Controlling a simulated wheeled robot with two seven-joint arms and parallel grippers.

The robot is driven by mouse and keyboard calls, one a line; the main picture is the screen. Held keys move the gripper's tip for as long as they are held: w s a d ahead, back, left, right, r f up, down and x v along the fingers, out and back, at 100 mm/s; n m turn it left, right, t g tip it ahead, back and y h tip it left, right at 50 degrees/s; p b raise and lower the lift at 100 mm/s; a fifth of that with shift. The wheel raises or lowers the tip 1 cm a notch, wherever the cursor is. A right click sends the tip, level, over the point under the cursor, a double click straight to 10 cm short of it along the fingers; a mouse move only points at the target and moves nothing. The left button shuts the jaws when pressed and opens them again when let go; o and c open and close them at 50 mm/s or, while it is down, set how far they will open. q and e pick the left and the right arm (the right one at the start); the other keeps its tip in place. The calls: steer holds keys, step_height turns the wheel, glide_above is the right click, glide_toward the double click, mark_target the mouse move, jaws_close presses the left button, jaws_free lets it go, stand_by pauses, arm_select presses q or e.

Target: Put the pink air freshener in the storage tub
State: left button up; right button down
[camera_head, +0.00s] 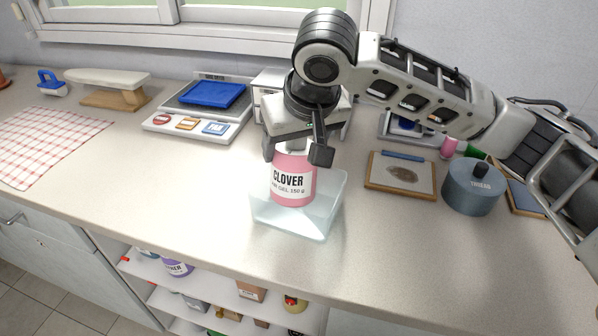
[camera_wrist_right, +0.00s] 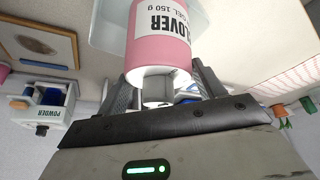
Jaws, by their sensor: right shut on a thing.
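The pink air freshener (camera_head: 293,180), labelled CLOVER, is upright in my right gripper (camera_head: 294,152), which is shut on its top. In the head view its lower part shows inside the outline of the clear storage tub (camera_head: 325,222) on the counter; I cannot tell whether it touches the tub's floor. In the right wrist view the pink can (camera_wrist_right: 160,45) sits between the fingers of the right gripper (camera_wrist_right: 160,92), with the tub's pale wall (camera_wrist_right: 108,25) beside it. My left gripper is not in view.
A checked cloth (camera_head: 45,145) lies far left. Shelves are below the counter's front edge. Counter left of the tub is clear.

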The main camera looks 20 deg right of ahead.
steer(key=f+b, duration=0.1)
steer(key=f, duration=0.1)
steer(key=d+f+b, duration=0.1)
steer(key=f+b, duration=0.1)
steer(key=f, duration=0.1)
steer(key=shift+w, duration=0.15)
steer(key=shift+f+b, duration=0.2)
steer(key=shift+b, duration=0.45)
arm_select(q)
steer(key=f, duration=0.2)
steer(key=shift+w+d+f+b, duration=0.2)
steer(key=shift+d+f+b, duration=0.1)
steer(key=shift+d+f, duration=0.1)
arm_select(e)
steer(key=shift+a+r, duration=0.1)
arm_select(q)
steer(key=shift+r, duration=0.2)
arm_select(e)
steer(key=shift+r, duration=0.15)
steer(key=shift+f, duration=0.25)
steer(key=shift+c, duration=1.2)
jaws_free()
